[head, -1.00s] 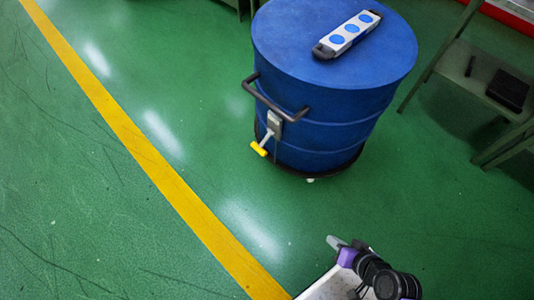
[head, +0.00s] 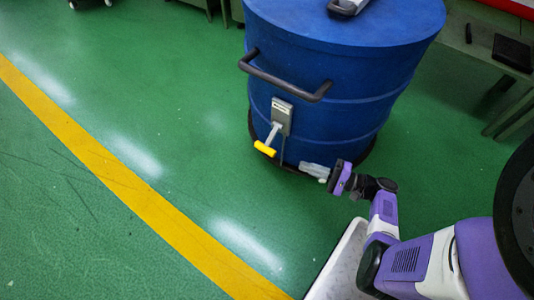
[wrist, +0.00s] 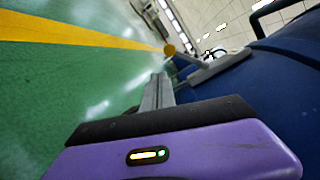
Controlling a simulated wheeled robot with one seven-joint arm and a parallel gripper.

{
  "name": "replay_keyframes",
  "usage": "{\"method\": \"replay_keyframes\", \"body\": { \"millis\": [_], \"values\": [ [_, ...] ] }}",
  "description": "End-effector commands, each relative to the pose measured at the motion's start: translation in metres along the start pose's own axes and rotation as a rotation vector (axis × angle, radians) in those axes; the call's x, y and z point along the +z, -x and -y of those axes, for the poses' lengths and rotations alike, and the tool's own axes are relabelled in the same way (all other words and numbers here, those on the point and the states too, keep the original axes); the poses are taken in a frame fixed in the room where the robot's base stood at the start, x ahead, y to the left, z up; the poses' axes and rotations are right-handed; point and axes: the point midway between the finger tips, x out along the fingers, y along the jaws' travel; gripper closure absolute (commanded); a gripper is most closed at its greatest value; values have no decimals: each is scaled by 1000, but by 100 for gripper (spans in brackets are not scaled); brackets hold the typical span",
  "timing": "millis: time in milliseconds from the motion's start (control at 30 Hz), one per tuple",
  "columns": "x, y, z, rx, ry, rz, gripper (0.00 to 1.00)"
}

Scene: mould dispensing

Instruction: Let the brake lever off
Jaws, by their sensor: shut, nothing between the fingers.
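The brake lever (head: 273,132) is a short grey arm with a yellow grip (head: 265,149), slanting down and outward from a grey bracket (head: 282,115) on the blue drum's side. My gripper (head: 303,166) is shut and empty, low beside the drum, just right of and below the yellow grip, and looks apart from it. In the wrist view, my closed fingers (wrist: 157,92) point toward the yellow grip (wrist: 170,50), which shows just beyond their tips. The bracket (wrist: 222,67) lies to the right there.
The blue drum (head: 345,90) stands on the green floor with a dark bar handle (head: 283,80) above the bracket. A grey bench (head: 485,60) stands at the right. A yellow floor line (head: 110,172) runs along the left, with open floor between.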

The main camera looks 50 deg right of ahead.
Motion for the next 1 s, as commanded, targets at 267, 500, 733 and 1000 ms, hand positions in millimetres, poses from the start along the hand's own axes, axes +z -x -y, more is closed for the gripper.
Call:
{"method": "replay_keyframes", "body": {
  "millis": [267,500,733,1000],
  "values": [
    [-14,9,18,-94,9,16,100],
    [-13,8,17,-91,9,16,100],
    [-12,-8,17,-88,9,18,100],
    [-12,-55,21,-88,10,20,100]
  ]
}}
